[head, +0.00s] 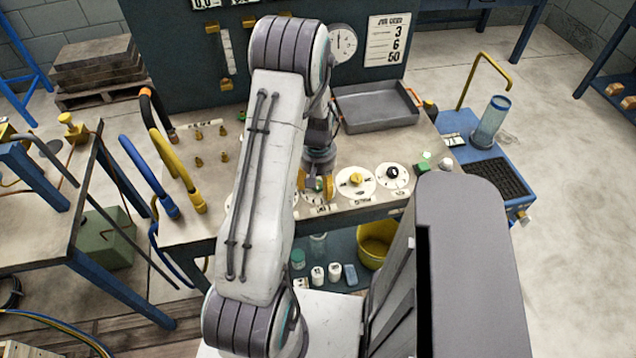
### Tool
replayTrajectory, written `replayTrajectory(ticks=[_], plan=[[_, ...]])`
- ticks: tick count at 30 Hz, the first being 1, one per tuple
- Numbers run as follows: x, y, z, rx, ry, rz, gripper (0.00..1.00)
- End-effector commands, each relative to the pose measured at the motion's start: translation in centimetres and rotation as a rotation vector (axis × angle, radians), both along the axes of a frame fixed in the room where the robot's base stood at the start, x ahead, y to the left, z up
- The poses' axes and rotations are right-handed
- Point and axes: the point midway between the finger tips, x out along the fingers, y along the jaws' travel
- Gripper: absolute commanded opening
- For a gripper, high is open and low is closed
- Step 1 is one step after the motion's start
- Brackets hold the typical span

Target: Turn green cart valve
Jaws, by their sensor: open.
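A row of white round dials with knobs lies along the front of the cart top (185,228). The yellow knob (356,179) and the black knob (392,172) are in clear view. A small green part, likely the green valve (318,186), shows between my gripper's fingers, mostly covered by them. My gripper (315,185) points down over this dial with its orange-yellow fingertips apart, and is open. I cannot tell whether the fingers touch the valve. My arm hides the dials further left.
A grey tray (375,107) sits at the back right of the cart top, below a gauge (342,42). Blue and yellow hoses (163,155) rise at the left edge. A yellow bucket (372,252) stands on the lower shelf. A blue trolley (480,150) stands at the right.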

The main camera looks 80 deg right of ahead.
Motion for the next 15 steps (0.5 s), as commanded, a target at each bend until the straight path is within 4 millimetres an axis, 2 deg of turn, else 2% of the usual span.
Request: replayTrajectory(ticks=[4, 15], plan=[[0.00, 0.01, 0.00, 0.000, 0.000, 0.000, 0.57], [0.00, 0.01, 0.02, 0.000, 0.000, 0.000, 0.24]])
